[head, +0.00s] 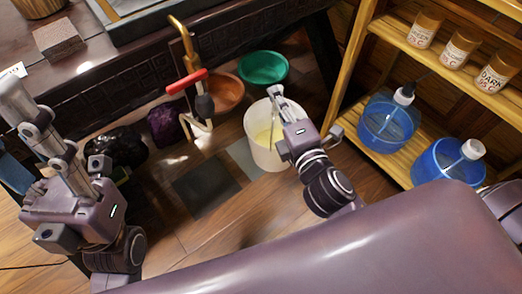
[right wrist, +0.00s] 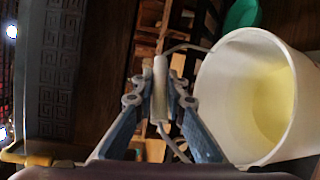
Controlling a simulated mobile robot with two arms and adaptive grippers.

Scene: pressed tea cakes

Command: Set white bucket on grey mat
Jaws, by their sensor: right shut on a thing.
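The white bucket (head: 262,150) with pale yellow inside hangs from or stands under my right gripper (head: 276,92) in the head view. In the right wrist view my right gripper (right wrist: 160,88) is shut on the bucket's pale handle grip (right wrist: 160,75), and the bucket (right wrist: 215,100) is at the right, mouth towards the camera. A lighter grey mat (head: 241,156) lies on the floor just left of the bucket, which hides part of it. I cannot tell whether the bucket touches the floor. My left gripper (head: 18,92) is at the left; its fingertips are unclear.
A dark mat (head: 203,191) adjoins the grey one. A green basin (head: 263,68), an orange-brown basin (head: 226,92) and a red-handled tap (head: 187,82) are behind. A wooden shelf (head: 352,70) with blue bottles (head: 388,125) stands right. A dark purple bag (head: 165,125) lies left.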

